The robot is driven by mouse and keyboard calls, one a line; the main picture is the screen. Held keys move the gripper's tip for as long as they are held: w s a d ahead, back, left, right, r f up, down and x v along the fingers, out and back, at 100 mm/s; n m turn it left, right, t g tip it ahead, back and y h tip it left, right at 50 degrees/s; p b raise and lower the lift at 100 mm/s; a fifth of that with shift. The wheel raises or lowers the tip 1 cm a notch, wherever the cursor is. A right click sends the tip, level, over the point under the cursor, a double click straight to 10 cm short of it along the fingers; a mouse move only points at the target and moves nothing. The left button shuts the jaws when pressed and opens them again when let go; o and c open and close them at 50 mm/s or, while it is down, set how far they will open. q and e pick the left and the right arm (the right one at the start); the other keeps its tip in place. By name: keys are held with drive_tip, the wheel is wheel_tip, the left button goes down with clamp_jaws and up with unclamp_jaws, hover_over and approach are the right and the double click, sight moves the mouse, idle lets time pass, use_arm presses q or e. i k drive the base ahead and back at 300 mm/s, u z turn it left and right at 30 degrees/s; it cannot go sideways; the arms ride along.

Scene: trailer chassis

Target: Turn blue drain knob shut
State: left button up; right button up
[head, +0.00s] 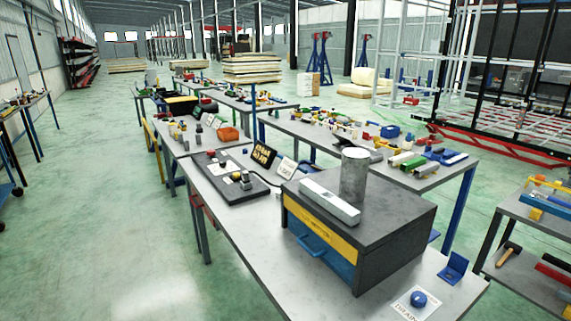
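The blue drain knob (419,299) sits on a white plate (408,309) with partly visible lettering that reads like "DRAIN". It is at the front right end of the near grey table (270,263), close to the picture's bottom edge. The knob is small here, and I cannot tell which way it is turned. Neither of my grippers shows in the head view.
A dark box (400,245) with a yellow band and a blue front stands left of and behind the knob. A blue bracket (453,268) stands behind the knob. Bare tabletop surrounds the plate.

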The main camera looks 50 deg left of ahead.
sight(419, 299)
drive_tip(key=u, duration=2.3)
drive_tip(key=k, duration=0.55)
drive_tip(key=u, duration=1.1)
drive_tip(key=i, duration=1.8)
drive_tip(key=z, duration=1.35)
drive_tip(key=i, duration=0.65)
drive_tip(key=z, duration=0.75)
